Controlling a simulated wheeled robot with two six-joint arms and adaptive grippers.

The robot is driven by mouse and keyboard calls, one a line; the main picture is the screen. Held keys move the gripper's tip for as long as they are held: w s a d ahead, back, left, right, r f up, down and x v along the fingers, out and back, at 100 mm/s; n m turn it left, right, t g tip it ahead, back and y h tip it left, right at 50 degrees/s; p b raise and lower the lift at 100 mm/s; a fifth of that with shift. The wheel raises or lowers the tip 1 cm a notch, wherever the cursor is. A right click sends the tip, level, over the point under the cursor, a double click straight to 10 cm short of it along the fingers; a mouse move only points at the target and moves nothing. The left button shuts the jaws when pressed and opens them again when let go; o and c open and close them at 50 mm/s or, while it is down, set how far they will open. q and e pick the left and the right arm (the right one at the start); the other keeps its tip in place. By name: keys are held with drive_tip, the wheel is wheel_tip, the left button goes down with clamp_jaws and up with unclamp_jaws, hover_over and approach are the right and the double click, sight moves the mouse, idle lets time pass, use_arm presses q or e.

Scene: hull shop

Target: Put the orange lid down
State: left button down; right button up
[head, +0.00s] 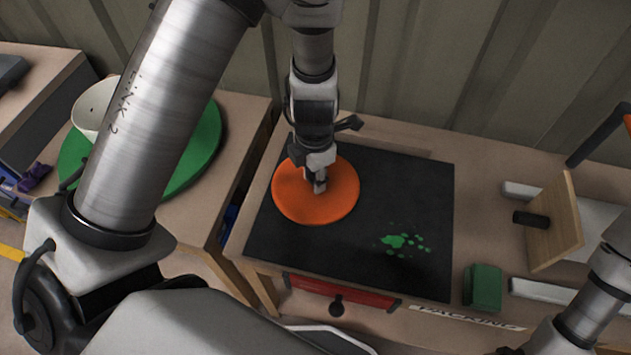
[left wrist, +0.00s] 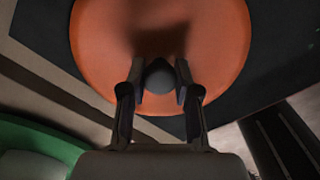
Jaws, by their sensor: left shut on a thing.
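The orange lid (head: 330,207) is a flat round disc over the left part of a black mat (head: 420,185) on the bench. My left gripper (head: 319,184) comes down from above and is shut on the lid's dark knob. In the left wrist view the lid (left wrist: 215,40) fills the top, and the knob (left wrist: 159,78) sits between the two fingers of the gripper (left wrist: 160,88). I cannot tell whether the lid touches the mat or hangs just above it. My right gripper is not in view; part of my right arm shows at the lower right.
Green spots (head: 394,241) mark the mat right of the lid. A green block (head: 483,287) and an upright wooden board with a black handle (head: 556,225) stand to the right. A red drawer (head: 335,291) is under the bench front. A green disc (head: 207,140) and white bowl (head: 90,108) are at left.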

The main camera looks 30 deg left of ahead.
sight(313, 177)
use_arm(q)
drive_tip(key=shift+s+r, duration=0.1)
drive_tip(key=shift+s, duration=0.15)
drive_tip(key=shift+w+f, duration=0.1)
drive_tip(key=shift+f, duration=0.1)
drive_tip(key=c, duration=0.8)
unclamp_jaws()
drive_tip(key=shift+c, duration=0.2)
drive_tip(key=shift+r, duration=0.15)
wheel_tip(313, 177, up, 12)
drive_tip(key=p, duration=0.5)
